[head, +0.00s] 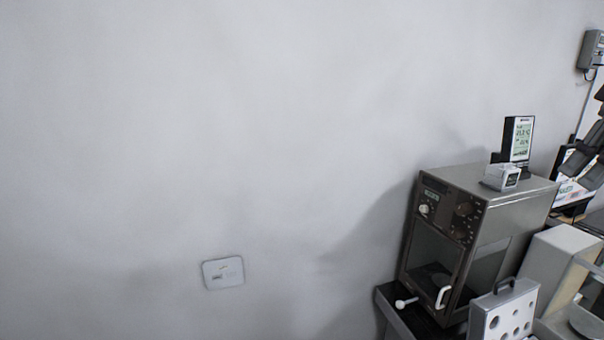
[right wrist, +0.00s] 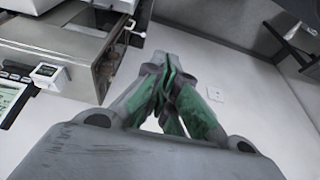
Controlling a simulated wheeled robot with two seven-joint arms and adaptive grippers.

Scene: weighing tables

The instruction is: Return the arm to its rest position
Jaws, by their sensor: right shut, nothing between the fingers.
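My right gripper (right wrist: 168,50) fills the middle of the right wrist view. Its green-padded fingers are closed together with nothing between them. My left gripper is in neither view.
The cabinet carries a digital display (head: 519,140) and a small white device (head: 501,177). A white case with round holes (head: 503,312) stands before it, with a pale instrument (head: 555,258) to the right. A wall plate (head: 223,272) is on the otherwise bare wall at left.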

